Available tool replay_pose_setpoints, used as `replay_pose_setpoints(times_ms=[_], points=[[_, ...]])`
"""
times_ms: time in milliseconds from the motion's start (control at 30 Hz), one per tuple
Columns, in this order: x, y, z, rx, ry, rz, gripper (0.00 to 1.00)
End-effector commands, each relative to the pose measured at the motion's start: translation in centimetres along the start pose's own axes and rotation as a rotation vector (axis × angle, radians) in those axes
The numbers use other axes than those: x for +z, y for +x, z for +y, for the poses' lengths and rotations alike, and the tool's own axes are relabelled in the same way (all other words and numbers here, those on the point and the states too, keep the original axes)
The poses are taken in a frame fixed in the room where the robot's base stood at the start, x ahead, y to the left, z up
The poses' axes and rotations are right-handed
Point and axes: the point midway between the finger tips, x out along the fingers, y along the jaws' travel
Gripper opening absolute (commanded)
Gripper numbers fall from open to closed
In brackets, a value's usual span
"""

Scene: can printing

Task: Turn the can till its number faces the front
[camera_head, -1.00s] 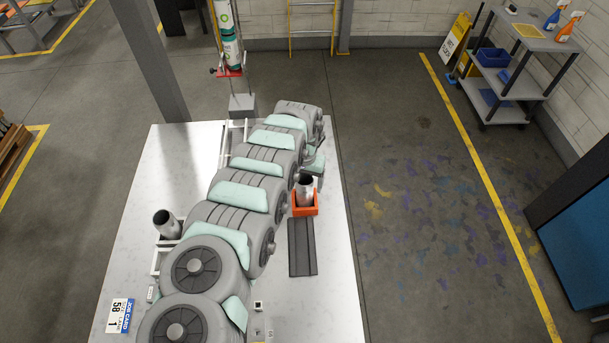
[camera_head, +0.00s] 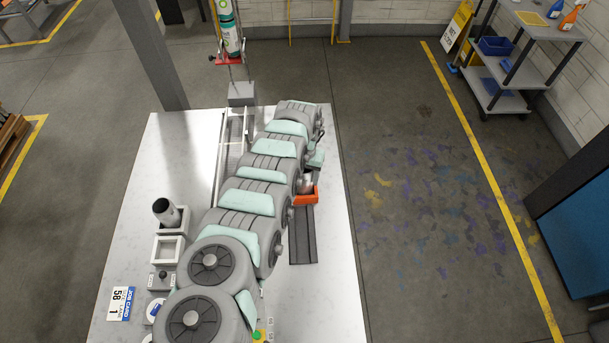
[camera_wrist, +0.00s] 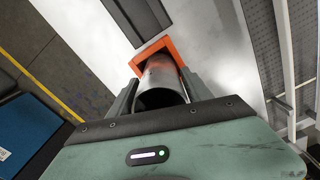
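A bare metal can (camera_head: 306,182) stands in an orange holder (camera_head: 308,199) on the right of the white table, mostly covered by my arm in the head view. In the wrist view the same can (camera_wrist: 160,76) sits in the orange holder (camera_wrist: 140,62), its dark open mouth towards me. My gripper (camera_wrist: 160,82) has one finger on each side of this can, very close to its wall. I cannot tell whether the fingers touch it. No number shows on the can. A job card (camera_head: 121,303) with a large 58 and a 1 lies at the table's left front.
Another can (camera_head: 166,211) stands tilted in the picture in a white holder at the left. An empty white square frame (camera_head: 168,250) and a small grey control box (camera_head: 161,281) are in front of it. A dark strip (camera_head: 303,238) lies before the orange holder.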

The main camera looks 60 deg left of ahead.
Motion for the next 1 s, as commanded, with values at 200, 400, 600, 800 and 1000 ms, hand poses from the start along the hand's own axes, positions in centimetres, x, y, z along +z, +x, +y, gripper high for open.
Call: replay_pose_setpoints(times_ms=[200,400,600,800,1000], points=[[0.01,0.00,0.00,0.000,0.000,0.000,0.39],[-0.01,-0.01,-0.01,0.000,0.000,0.000,0.23],[0.00,-0.06,0.06,0.000,-0.009,0.000,0.14],[0.00,-0.24,0.22,-0.001,-0.156,-0.001,0.14],[-0.03,-0.05,0.13,0.000,-0.291,0.001,0.14]])
